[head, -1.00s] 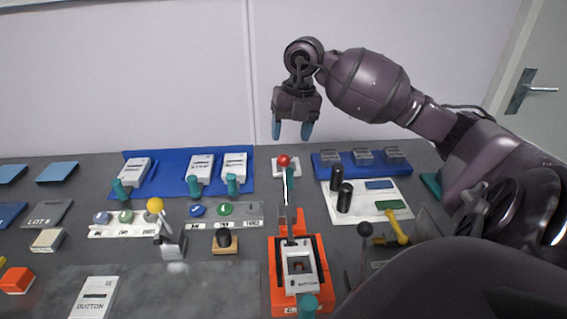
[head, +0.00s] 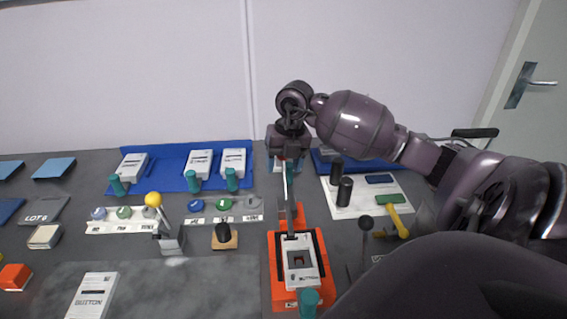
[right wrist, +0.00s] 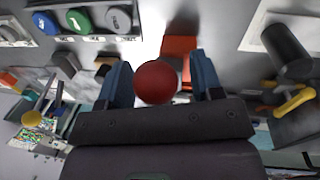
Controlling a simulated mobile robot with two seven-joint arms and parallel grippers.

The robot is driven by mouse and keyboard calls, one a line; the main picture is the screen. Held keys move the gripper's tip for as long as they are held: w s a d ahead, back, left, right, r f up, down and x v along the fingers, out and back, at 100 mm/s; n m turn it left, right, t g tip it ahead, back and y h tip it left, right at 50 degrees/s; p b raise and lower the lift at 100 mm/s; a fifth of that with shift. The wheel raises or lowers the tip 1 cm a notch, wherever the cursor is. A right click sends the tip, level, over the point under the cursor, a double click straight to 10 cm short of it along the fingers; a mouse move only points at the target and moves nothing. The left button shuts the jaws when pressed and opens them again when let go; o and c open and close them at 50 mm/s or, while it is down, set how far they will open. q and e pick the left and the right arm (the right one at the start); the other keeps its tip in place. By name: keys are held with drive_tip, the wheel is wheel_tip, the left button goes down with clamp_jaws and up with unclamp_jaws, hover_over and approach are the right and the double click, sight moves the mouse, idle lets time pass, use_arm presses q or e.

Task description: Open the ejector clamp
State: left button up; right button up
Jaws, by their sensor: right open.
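The orange clamp (head: 273,265) stands on the bench in the lower middle of the head view, with a white plate marked "BUTTON" (head: 298,268) in it. A thin upright lever (head: 285,190) rises behind the plate. A red ball knob (right wrist: 157,82) shows in the right wrist view and seems to top this lever. My right gripper (right wrist: 157,85) is open, with its blue fingers on either side of the knob and gaps visible. In the head view my right gripper (head: 287,158) points down and hides the knob. My left gripper is not in view.
A yellow-knobbed lever (head: 154,199) stands to the left. A black-knobbed lever (head: 366,222) and a yellow-handled tool (head: 397,218) are to the right. Black cylinders (head: 345,190) stand on a white sheet (head: 372,210). A blue mat (head: 180,184) with white blocks lies at the back.

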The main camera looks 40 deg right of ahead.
clamp_jaws()
idle(0.3)
